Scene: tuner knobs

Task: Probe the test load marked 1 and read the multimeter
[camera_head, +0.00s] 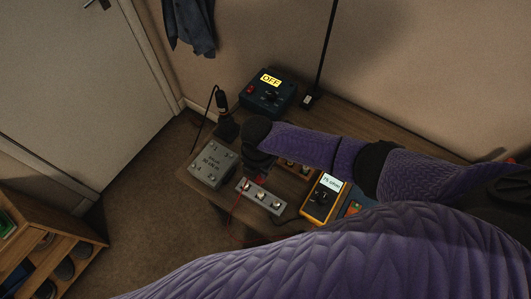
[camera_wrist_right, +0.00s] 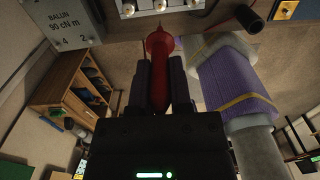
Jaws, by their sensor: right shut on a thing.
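My right gripper (camera_head: 260,174) is shut on a red probe (camera_wrist_right: 157,45), which shows upright between the fingers in the wrist view. In the head view the gripper is just above a pale strip with several round terminals (camera_head: 262,196); the strip's edge also shows at the top of the wrist view (camera_wrist_right: 172,8). I cannot tell whether the tip touches a terminal, and no mark 1 is readable on the strip. The yellow multimeter (camera_head: 322,199) lies to the right with a lit display too small to read surely. My left gripper is not seen.
A dark blue box with an OFF sign (camera_head: 268,93) stands behind. A black lead end (camera_wrist_right: 252,18) shows in the wrist view. My purple arm hides the table's front.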

